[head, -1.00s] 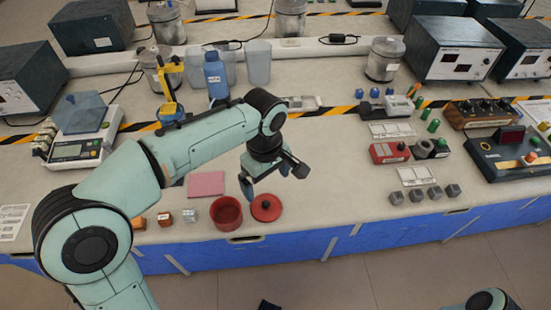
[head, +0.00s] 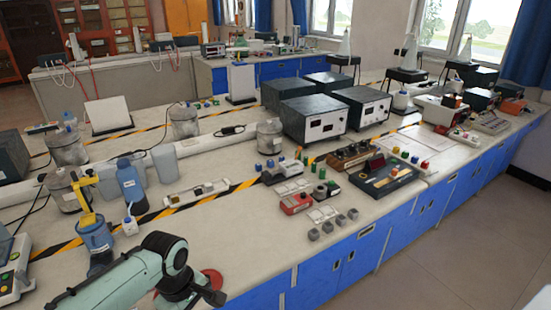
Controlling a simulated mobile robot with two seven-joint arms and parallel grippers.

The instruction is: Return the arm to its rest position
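My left arm (head: 130,280) comes in from the lower left over the bench, its forearm pale green and its wrist joint (head: 172,252) black. The wrist bends down to the bottom edge of the picture. My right arm and gripper are not in view.
A red lid (head: 214,277) shows partly behind my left wrist. A blue bottle (head: 131,187) and a yellow-and-blue stand (head: 92,225) are left of it. Dark instrument boxes (head: 313,120) stand further back. The bench front right of my wrist is mostly clear.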

